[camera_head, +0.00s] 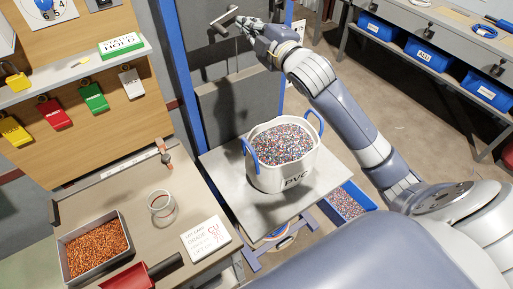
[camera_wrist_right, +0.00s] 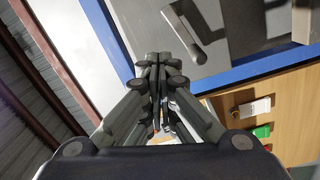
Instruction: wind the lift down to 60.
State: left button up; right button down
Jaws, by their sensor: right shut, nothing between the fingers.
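The lift has blue posts (camera_head: 181,75) and a grey platform (camera_head: 222,165). A white PVC tub (camera_head: 265,178) with blue handles stands on the platform, full of mixed coloured granules. A grey crank handle (camera_head: 221,22) sticks out from the grey panel between the posts; it also shows in the wrist view (camera_wrist_right: 186,35). My right gripper (camera_head: 245,24) is just right of the crank in the head view; its fingers (camera_wrist_right: 160,62) are shut and empty. I cannot tell whether they touch the crank. I can read no height mark. My left gripper is out of view.
Coloured tags (camera_head: 93,97) hang above. Blue bins (camera_head: 427,55) line a rack at right. Open floor lies between.

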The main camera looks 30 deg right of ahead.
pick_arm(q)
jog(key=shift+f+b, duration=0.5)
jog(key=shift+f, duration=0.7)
pick_arm(e)
jog(key=w+a+f+m+y, duration=0.1)
jog(key=w+a, duration=0.2)
jog(key=w, duration=0.5)
jog(key=shift+m, duration=0.3)
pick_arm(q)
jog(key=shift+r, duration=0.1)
